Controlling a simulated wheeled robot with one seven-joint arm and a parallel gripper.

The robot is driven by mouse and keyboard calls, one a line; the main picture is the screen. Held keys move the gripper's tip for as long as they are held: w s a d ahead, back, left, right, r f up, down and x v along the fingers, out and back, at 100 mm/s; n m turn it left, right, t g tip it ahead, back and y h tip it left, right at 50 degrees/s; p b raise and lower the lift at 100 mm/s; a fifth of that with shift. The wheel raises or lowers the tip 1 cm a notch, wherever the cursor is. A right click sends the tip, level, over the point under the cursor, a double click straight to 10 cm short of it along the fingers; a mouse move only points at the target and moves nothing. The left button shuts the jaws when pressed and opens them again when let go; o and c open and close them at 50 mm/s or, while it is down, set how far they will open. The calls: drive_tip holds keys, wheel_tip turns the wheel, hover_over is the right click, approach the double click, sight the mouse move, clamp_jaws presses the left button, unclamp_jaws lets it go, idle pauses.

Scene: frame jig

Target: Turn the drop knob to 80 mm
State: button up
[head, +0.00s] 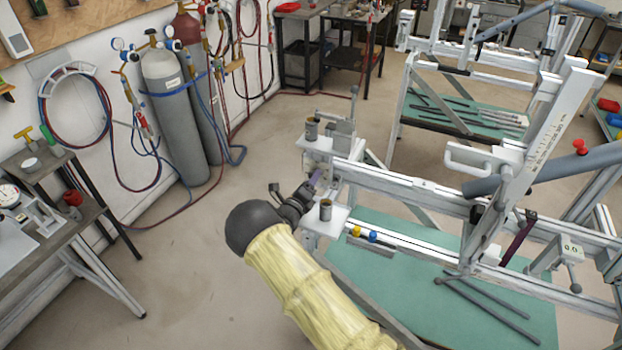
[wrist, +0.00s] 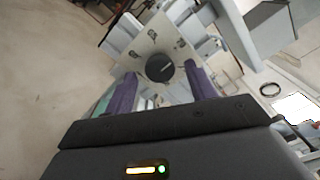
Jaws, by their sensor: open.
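A dark round knob (wrist: 160,68) sits on a pale plate (wrist: 148,42) of the jig in the wrist view. My gripper (head: 317,179) is open, and its two purple fingers (wrist: 121,96) point toward the plate. The knob shows between the fingertips, one on each side; I cannot tell whether they touch it. In the head view my gripper is at the left end of the white jig (head: 410,187), and the knob cannot be made out there. The knob's setting cannot be read.
Small dark cylinders (head: 325,210) stand on white plates close to my gripper. A green board (head: 440,270) lies below the jig's rails. Gas cylinders (head: 172,110) stand by the left wall. Open floor lies left of my arm.

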drive_tip(key=shift+w+d, duration=0.15)
drive_tip(key=shift+w, duration=0.25)
drive_tip(key=c, duration=1)
